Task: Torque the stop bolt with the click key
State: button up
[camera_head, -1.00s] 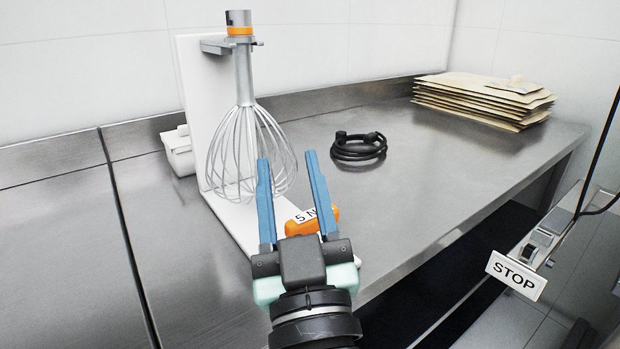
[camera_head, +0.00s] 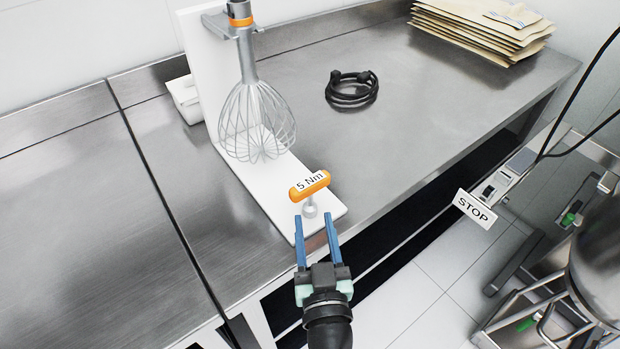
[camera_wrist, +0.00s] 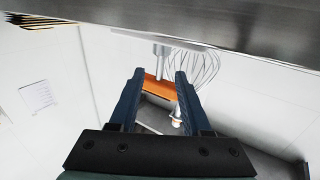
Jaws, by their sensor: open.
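The click key is an orange T-handle (camera_head: 309,186) marked "5 Nm", upright on the front end of a white stand (camera_head: 270,192). My gripper (camera_head: 312,217) is open and empty, its blue fingers pointing at the key from the front. In the head view the fingertips overlap the key's lower end, just below the handle. In the wrist view the orange handle (camera_wrist: 157,92) shows between the fingers, ahead of them, with no visible grip. A white STOP tag (camera_head: 474,211) hangs on the machine at right. I cannot make out the stop bolt.
A wire whisk (camera_head: 257,115) hangs on the stand behind the key. A coiled black cable (camera_head: 351,90) and stacked paper sacks (camera_head: 480,25) lie further back on the steel table (camera_head: 400,120). A metal bowl (camera_head: 600,260) stands at lower right.

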aim_at(311, 202)
jog(key=w, duration=0.4)
jog(key=shift+a+p, duration=0.25)
jog(key=shift+p, duration=0.15)
jog(key=shift+w+a+r+p, duration=0.15)
jog(key=shift+w+p, duration=0.25)
jog(key=shift+w, duration=0.95)
jog(key=shift+w+a+r+p, duration=0.15)
jog(key=shift+w+p, duration=0.2)
jog(key=shift+w, duration=0.95)
grip_shut()
